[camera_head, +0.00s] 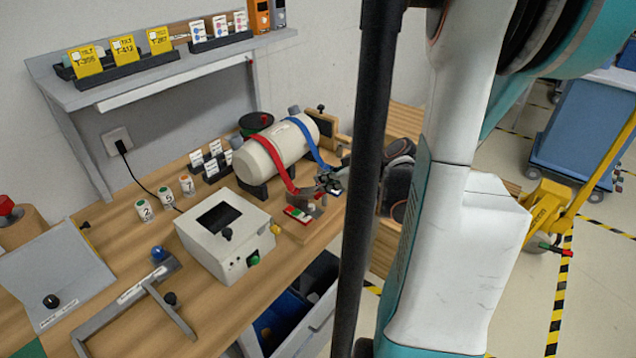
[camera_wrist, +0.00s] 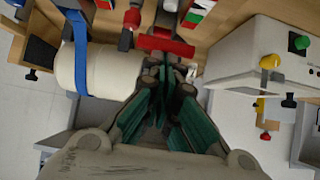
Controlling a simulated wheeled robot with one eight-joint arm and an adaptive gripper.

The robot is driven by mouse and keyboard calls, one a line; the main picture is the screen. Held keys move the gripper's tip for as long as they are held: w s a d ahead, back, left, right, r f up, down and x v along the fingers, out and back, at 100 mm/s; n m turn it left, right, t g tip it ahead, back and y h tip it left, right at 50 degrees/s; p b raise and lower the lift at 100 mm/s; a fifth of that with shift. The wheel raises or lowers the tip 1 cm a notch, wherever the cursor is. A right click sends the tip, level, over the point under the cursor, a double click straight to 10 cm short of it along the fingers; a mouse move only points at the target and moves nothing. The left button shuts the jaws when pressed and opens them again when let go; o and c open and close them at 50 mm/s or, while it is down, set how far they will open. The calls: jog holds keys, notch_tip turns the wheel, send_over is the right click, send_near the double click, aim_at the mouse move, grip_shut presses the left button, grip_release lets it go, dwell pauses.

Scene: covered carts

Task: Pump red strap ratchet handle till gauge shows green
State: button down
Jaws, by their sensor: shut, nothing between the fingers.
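A cream cylinder (camera_head: 277,148) lies on the workbench under a red strap (camera_head: 273,163) and a blue strap (camera_head: 311,142). In the wrist view, the blue strap (camera_wrist: 81,52) shows, while my fingers hide most of the red strap. A red handle bar (camera_wrist: 166,45) lies crosswise just beyond my fingertips; I cannot tell whether they touch it. My gripper (camera_wrist: 172,74) is shut and empty. In the head view, it (camera_head: 331,183) is at the ratchet end of the red strap. A red, white and green gauge (camera_head: 299,213) lies beside it; its reading is too small to tell.
A white control box (camera_head: 225,232) with knobs stands left of the gauge. Numbered cups (camera_head: 165,196) and label cards (camera_head: 212,160) stand behind it. A dark vertical post (camera_head: 365,180) crosses the head view. Blue bins (camera_head: 283,325) sit below the bench edge.

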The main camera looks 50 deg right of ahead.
jog(key=shift+s+f+b, duration=0.65)
jog(key=shift+f+b, duration=0.3)
jog(key=shift+f, duration=0.25)
jog(key=shift+s+f+b, duration=0.6)
jog(key=shift+f+b, duration=0.3)
jog(key=shift+f, duration=0.25)
jog(key=shift+s+f+b, duration=0.65)
jog(key=shift+f+b, duration=0.3)
jog(key=shift+f, duration=0.35)
